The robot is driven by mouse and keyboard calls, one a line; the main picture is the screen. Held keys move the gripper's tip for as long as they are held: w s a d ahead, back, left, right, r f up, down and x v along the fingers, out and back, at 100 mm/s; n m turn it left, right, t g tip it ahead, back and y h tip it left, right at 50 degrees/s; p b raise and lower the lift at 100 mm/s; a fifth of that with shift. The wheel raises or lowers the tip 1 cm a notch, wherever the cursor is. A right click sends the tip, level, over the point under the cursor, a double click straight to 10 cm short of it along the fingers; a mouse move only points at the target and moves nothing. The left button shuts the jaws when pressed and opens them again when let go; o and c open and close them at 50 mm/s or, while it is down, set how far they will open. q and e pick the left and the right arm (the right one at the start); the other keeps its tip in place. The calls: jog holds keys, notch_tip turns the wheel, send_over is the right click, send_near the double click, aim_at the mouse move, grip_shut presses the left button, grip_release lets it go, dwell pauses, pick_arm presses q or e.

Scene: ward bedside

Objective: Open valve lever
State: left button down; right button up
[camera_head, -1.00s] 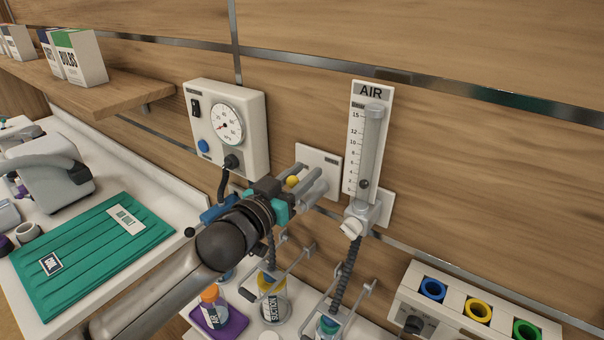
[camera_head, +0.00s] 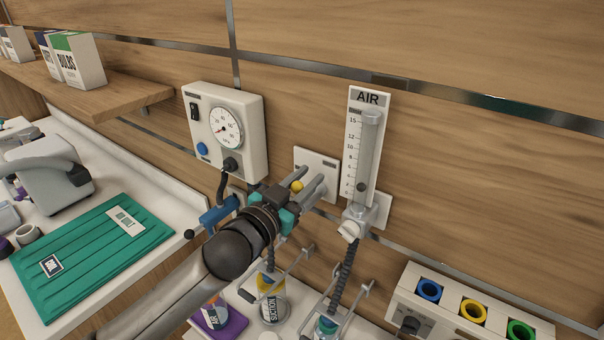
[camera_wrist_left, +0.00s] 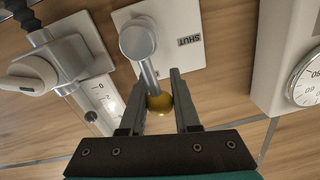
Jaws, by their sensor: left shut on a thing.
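The valve lever is a grey metal rod with a yellow ball end (camera_wrist_left: 159,103), fixed to a round hub (camera_wrist_left: 138,38) on a white wall plate (camera_wrist_left: 205,70). The plate bears the printed word SHUT beside the hub. My left gripper (camera_wrist_left: 160,97) is shut on the lever near its ball end, one finger on each side. In the head view the left gripper (camera_head: 307,183) is at the white plate (camera_head: 317,160), with the yellow ball (camera_head: 297,187) showing between the fingers. The gripper hides most of the lever there. My right gripper is not in view.
A white gauge box (camera_head: 227,125) hangs left of the plate, with a blue handle (camera_head: 220,211) below it. The AIR flowmeter (camera_head: 365,150) hangs close on the right. Wire holders and bottles (camera_head: 268,298) stand below. A white box with coloured rings (camera_head: 470,310) is at lower right.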

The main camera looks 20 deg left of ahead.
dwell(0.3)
pick_arm(q)
jog(key=c, duration=0.6)
grip_release()
jog(key=shift+d, duration=0.1)
jog(key=shift+c, duration=0.2)
jog(key=shift+s, duration=0.1)
jog(key=b+v, duration=0.3)
jog(key=v, duration=1.2)
jog(key=shift+r, duration=0.1)
